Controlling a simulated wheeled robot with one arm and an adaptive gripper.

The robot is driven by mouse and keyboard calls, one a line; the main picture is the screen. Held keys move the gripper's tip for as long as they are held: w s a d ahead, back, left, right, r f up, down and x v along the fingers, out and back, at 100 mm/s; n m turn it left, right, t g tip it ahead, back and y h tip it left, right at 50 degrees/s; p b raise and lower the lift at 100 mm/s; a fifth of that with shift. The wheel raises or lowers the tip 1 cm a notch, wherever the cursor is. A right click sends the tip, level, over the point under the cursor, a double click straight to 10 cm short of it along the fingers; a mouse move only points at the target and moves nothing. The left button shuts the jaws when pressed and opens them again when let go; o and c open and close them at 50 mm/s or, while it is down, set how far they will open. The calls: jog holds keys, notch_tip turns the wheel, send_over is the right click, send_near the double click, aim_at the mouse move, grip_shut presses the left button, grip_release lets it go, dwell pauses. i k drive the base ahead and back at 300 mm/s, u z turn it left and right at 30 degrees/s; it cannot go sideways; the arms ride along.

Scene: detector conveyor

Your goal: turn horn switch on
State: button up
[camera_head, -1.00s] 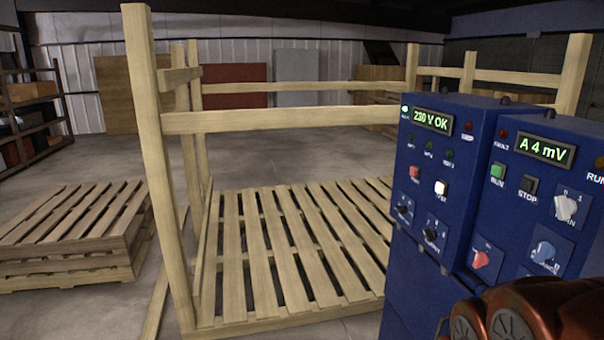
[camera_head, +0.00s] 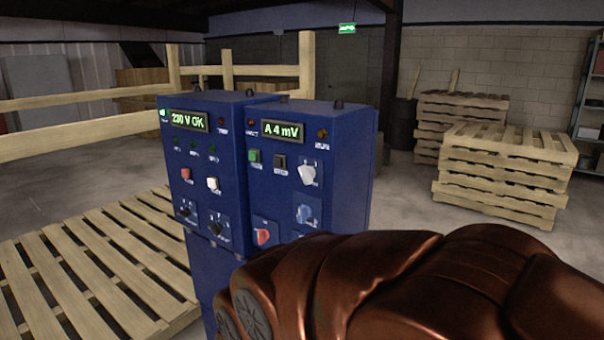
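Two blue control boxes stand side by side near the centre. The left box (camera_head: 198,158) has a green display reading "230 V OK", small lamps, a red button (camera_head: 185,174), a white button (camera_head: 213,184) and two small black rotary switches (camera_head: 186,211) (camera_head: 216,228). The right box (camera_head: 345,165) has a display reading "A 4 mV", a green button (camera_head: 254,156), a black button, a white rotary switch (camera_head: 307,175), a blue one (camera_head: 305,214) and a red one (camera_head: 263,237). The labels are too blurred to tell which is the horn switch. My gripper is not in view; my coppery arm covers the lower right.
A wooden frame with a slatted pallet floor (camera_head: 105,260) stands left of and behind the boxes. Stacked pallets (camera_head: 500,175) stand at the right, with a shelf (camera_head: 590,110) at the far right edge. Open floor lies between the boxes and the stacks.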

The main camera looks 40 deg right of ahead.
aim_at(308, 172)
jog(key=k, duration=1.1)
jog(key=u, duration=0.9)
jog(key=i, duration=1.1)
jog(key=z, duration=0.55)
